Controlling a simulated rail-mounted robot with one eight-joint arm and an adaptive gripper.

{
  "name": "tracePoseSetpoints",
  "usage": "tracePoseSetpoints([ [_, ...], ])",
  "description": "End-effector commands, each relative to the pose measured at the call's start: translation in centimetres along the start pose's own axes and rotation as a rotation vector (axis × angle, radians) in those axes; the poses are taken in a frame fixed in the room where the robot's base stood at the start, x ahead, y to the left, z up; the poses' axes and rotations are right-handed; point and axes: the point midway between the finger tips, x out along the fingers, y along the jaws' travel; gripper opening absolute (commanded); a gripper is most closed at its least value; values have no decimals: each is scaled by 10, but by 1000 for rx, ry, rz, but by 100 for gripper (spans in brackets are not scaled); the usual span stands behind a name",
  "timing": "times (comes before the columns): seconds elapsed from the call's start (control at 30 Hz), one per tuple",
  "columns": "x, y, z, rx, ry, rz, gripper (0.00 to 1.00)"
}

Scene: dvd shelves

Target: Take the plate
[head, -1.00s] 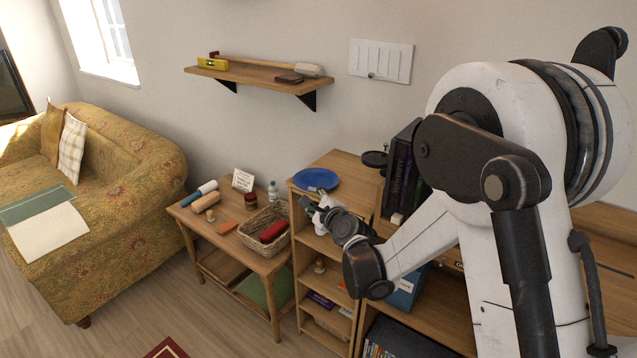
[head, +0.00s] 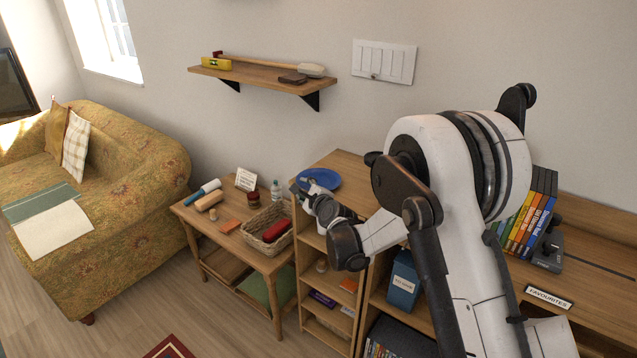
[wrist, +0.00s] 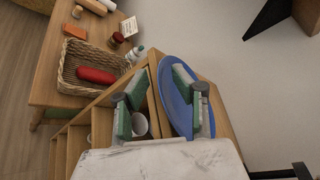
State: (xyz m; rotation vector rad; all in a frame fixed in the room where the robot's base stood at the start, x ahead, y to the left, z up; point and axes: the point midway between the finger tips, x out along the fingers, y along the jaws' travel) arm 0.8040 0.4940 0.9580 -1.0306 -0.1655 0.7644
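The blue plate (head: 322,178) lies flat on top of the narrow wooden shelf unit, near its left end. My gripper (head: 304,193) is at the plate's front left edge in the head view. In the wrist view, my gripper (wrist: 160,102) is open, with green pads on its fingers. The right-hand fingers overlap the plate (wrist: 172,98) there, and the left-hand fingers are off its rim, over the shelf's side. The near rim lies between the two sides. I cannot tell whether any finger touches the plate.
A side table (head: 262,262) on the left holds a wicker basket (head: 257,240), a bottle (head: 276,191), a jar (head: 253,200) and a small sign (head: 246,179). A wall shelf (head: 262,76) hangs above. A row of cases (head: 530,222) stands on the right.

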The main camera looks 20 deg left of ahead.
Motion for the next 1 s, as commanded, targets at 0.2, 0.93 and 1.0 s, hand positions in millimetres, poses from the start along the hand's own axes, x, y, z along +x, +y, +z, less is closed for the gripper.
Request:
tracePoseSetpoints([
  [0.2, 0, 0, 0, 0, 0, 0, 18],
  [0.93, -2, -4, 2, 0, 0, 0, 0],
  [1.0, -3, -7, 5, 0, 0, 0, 0],
])
